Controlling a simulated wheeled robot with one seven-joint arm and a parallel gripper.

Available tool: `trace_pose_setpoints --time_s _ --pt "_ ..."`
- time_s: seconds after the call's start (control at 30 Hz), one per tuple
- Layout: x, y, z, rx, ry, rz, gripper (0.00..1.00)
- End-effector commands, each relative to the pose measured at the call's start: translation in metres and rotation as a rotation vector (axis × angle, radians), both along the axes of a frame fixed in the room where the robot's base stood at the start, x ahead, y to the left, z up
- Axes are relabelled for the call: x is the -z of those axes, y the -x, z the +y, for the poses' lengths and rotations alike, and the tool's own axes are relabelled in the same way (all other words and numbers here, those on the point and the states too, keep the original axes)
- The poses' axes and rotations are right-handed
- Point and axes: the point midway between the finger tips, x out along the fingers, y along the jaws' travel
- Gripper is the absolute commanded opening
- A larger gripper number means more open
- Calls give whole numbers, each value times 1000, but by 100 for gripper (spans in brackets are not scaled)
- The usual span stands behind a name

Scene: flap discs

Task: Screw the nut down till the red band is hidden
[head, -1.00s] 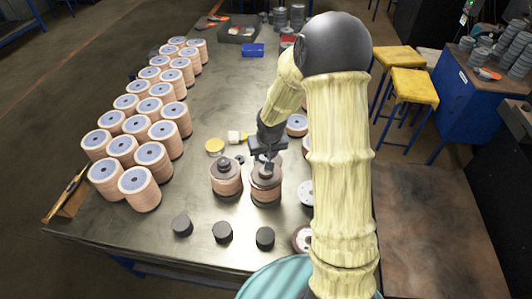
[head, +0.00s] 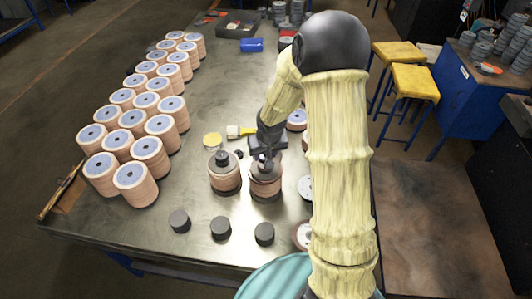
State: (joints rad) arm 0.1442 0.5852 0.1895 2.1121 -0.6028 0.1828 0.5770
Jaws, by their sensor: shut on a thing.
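My gripper (head: 264,158) points down over the top of the right-hand stack of flap discs (head: 265,186) near the middle of the bench. It is shut on the dark nut at the top of that stack, which the fingers mostly hide. I cannot make out a red band at this size. A second stack (head: 225,178) stands upright just to the left, with a dark nut (head: 222,158) on its top, apart from my gripper.
Three dark round pieces (head: 220,228) lie along the front of the bench (head: 210,105). Rows of disc stacks (head: 134,182) fill the left side. A yellow lid (head: 212,140) and a brush (head: 240,131) lie behind the stacks. Loose discs (head: 297,120) lie beside my arm.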

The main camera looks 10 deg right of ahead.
Motion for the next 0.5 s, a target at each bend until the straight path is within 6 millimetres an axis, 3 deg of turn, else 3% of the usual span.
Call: trace_pose_setpoints --time_s 0.5 --pt "6 0 1 -2 0 0 18"
